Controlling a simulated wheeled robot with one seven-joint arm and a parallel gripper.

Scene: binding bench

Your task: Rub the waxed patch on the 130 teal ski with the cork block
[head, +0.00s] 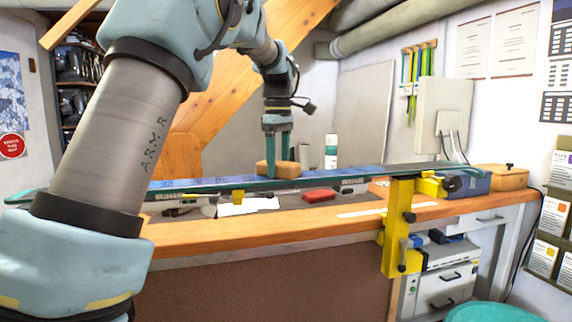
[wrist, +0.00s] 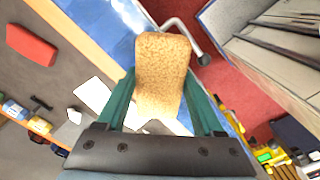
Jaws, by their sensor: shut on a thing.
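The teal-edged ski (head: 215,183) lies base up along the bench, its long blue base facing up. My gripper (head: 278,153) points down over the middle of the ski, its teal fingers shut on the tan cork block (head: 279,170). The block's underside is at the ski's base; I cannot tell whether it touches. In the wrist view the cork block (wrist: 160,72) sits between the fingers, with the blue ski base (wrist: 112,24) passing diagonally beneath. The block and gripper hide part of the base, and I cannot make out the waxed patch's edges.
A yellow clamp (head: 400,225) stands at the bench front under the ski's right part. A red block (head: 319,196) lies on the bench (head: 300,220) in front of the ski. A white bottle (head: 331,152) stands behind it. A wooden box (head: 497,178) is at right.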

